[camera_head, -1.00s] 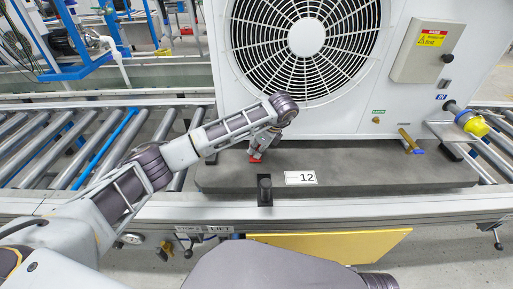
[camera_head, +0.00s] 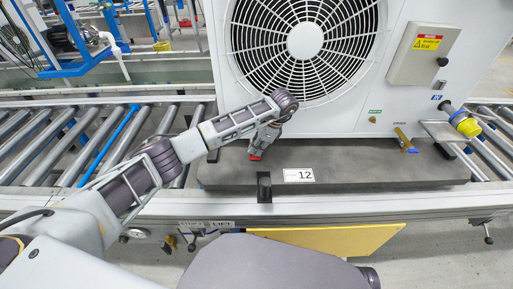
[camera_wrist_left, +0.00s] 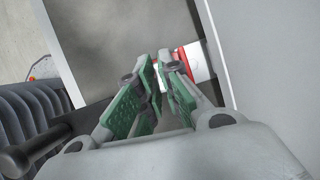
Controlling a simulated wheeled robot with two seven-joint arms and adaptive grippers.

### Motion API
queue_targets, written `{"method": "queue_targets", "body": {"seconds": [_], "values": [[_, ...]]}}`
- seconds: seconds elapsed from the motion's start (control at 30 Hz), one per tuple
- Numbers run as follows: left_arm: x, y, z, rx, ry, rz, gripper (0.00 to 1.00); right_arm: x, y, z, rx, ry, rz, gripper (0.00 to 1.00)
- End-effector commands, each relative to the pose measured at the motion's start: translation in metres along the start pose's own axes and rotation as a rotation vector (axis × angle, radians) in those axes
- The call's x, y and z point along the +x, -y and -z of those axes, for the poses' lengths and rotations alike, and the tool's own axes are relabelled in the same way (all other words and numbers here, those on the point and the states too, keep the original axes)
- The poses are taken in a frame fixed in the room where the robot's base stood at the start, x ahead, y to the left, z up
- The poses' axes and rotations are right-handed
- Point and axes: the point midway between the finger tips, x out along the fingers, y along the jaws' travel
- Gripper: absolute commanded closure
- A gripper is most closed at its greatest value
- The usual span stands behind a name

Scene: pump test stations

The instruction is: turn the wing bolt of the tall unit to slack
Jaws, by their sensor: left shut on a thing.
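The tall unit (camera_head: 400,95) is a white cabinet with a round fan grille, standing on a dark grey slab (camera_head: 340,165). My left gripper (camera_head: 257,151) points down at the foot of the unit, near its lower left corner. A small red part (camera_head: 255,157), taken as the wing bolt, shows at its fingertips. In the left wrist view the green-padded fingers (camera_wrist_left: 161,85) are nearly together, and a red and white part (camera_wrist_left: 197,62) shows just behind their tips. The gripper is shut on the bolt, which the fingers mostly hide. My right gripper is out of view.
A black post (camera_head: 264,187) and a plate marked 12 (camera_head: 299,175) are at the slab's front. A brass valve with a blue handle (camera_head: 405,140) and a yellow plug (camera_head: 466,123) are at right. Conveyor rollers (camera_head: 60,145) run left of the slab.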

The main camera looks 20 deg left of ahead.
Motion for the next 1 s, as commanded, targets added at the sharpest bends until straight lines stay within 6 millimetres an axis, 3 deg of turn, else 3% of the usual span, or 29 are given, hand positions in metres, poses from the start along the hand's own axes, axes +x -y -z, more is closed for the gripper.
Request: {"method": "queue_targets", "body": {"seconds": [0.17,0.2,0.33,0.77,1.0], "values": [[0.000,0.000,0.000,0.001,-0.001,0.001,1.00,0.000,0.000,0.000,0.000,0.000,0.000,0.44],[0.000,0.000,0.000,0.001,-0.001,0.001,0.88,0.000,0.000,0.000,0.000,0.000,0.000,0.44],[0.000,0.000,0.000,0.001,-0.001,0.001,0.71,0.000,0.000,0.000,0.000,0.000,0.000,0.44],[-0.001,0.000,0.000,0.001,0.000,0.001,0.71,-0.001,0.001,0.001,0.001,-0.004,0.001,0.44],[-0.012,0.001,0.000,0.002,-0.001,0.003,0.71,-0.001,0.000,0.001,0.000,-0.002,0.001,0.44]]}}
